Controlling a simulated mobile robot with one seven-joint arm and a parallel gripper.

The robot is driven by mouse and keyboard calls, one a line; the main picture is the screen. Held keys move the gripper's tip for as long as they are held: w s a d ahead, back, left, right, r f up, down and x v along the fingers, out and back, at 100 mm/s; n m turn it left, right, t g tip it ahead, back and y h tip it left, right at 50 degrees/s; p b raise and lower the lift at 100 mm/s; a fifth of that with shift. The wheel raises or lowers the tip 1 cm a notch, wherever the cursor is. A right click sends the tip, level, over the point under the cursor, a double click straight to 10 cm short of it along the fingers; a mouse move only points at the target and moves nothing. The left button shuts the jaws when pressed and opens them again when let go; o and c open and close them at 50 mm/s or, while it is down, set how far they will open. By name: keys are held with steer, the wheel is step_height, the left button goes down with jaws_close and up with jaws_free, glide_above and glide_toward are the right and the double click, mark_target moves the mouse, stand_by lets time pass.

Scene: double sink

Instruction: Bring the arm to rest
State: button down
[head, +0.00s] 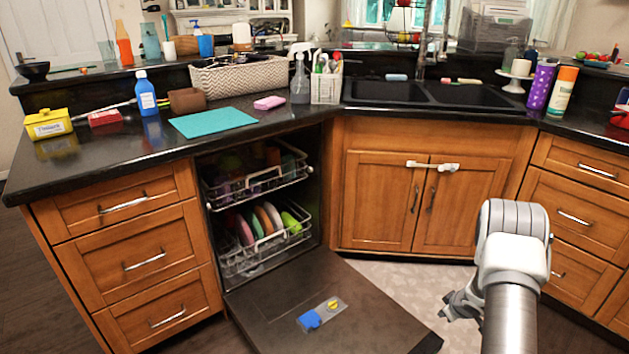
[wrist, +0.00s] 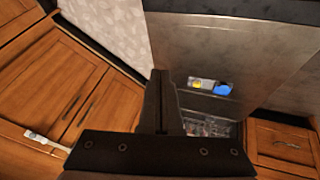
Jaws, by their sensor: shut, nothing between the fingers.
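My gripper (wrist: 160,100) is shut and empty in the wrist view, its dark fingers together above the floor beside the open dishwasher door (wrist: 205,45). In the head view my arm comes up from the bottom right, with its wrist low in front of the sink cabinet. The gripper (head: 450,304) shows there only partly, left of the arm, and its fingertips are hard to make out. It appears apart from the cabinets and the door.
The dishwasher door (head: 290,300) lies folded down, with a detergent tray holding a blue piece (head: 310,320) on it. Racks (head: 262,238) hold dishes. The sink cabinet (head: 385,200) has a white lock on its handles. The counter (head: 230,140) carries bottles, a basket and a teal mat.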

step_height(320, 180, up, 20)
steer(key=w+a+m+h, duration=0.1)
steer(key=w+m+h, duration=0.1)
steer(key=h, duration=0.1)
steer(key=s+a+r+m, duration=0.1)
steer(key=s+a+r, duration=0.25)
steer(key=r, duration=0.45)
steer(key=s+a+r+m, duration=0.1)
steer(key=s+a+r, duration=0.1)
steer(key=s+r, duration=0.35)
steer(key=s+a+r+m+y, duration=0.15)
steer(key=s+a+r, duration=0.35)
steer(key=s+a, duration=0.6)
steer(key=s+a+r+m+y, duration=0.15)
steer(key=s+a+r, duration=0.45)
steer(key=s, duration=0.9)
step_height(320, 180, up, 21)
steer(key=n+p, duration=0.1)
steer(key=p, duration=2.1)
steer(key=shift+w+a, duration=0.15)
steer(key=shift+a, duration=0.15)
steer(key=shift+f, duration=0.1)
